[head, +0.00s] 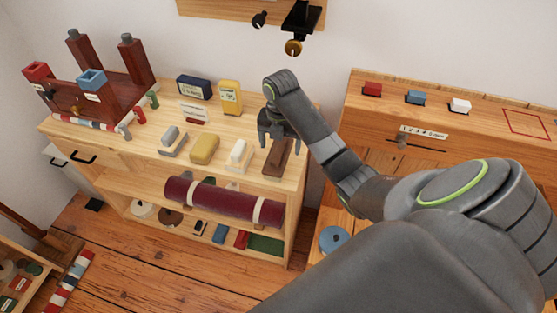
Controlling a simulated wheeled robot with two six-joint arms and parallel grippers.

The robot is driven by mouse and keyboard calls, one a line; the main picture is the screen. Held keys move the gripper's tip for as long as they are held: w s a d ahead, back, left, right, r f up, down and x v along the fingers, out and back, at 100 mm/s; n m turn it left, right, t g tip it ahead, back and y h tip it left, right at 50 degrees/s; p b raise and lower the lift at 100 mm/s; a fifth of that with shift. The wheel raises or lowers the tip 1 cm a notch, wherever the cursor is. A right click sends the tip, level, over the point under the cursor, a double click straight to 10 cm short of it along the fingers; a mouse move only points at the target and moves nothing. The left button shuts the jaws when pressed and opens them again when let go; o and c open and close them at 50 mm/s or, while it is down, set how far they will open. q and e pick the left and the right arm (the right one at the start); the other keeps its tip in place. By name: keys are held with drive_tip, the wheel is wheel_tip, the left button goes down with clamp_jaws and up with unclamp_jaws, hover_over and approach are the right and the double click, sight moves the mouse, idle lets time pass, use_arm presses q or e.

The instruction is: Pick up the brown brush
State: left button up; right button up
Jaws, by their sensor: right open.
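The brown brush (277,160) lies on the right end of the wooden shelf top (150,150), near its front edge. My right gripper (278,143) points down at the brush's far end, with its fingers apart. The fingers overlap the upper part of the brush in the picture, and I cannot tell whether they touch it. My left gripper is out of view.
A white-and-tan block (239,154), a yellow block (204,149) and a grey block (173,139) stand in a row left of the brush. Behind are a yellow box (230,97) and a dark blue box (194,87). A maroon roll (222,201) lies below.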

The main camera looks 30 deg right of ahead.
drive_tip(key=shift+f+b, duration=0.3)
drive_tip(key=shift+f, duration=0.1)
drive_tip(key=shift+a+f+b, duration=0.1)
drive_tip(key=shift+f+b, duration=0.7)
drive_tip(key=shift+f, duration=0.15)
wheel_tip(320, 180, down, 3)
drive_tip(key=shift+w+r, duration=0.1)
drive_tip(key=shift+r, duration=0.1)
drive_tip(key=c, duration=1.1)
